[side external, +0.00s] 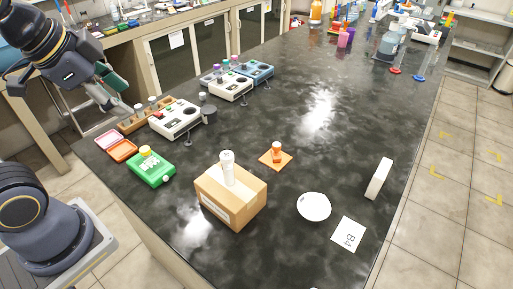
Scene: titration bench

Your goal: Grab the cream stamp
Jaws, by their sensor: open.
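A pale, cream-white upright piece (227,170) stands on top of a cardboard box (240,205) near the front middle of the bench. It has a wider round top and looks like the cream stamp, though its details are too small to be sure. My gripper (118,101) is at the upper left, above the bench's left edge. It is open and well apart from the pale piece, with nothing seen between its fingers. The finger tips are small and dark in this view.
An orange stamp-like piece (277,149) stands on an orange square right of the box. A green case (151,168), white instruments (176,118) and a wooden rack (143,118) line the left side. A white dish (314,207) and B4 card (348,235) lie right. The bench middle is clear.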

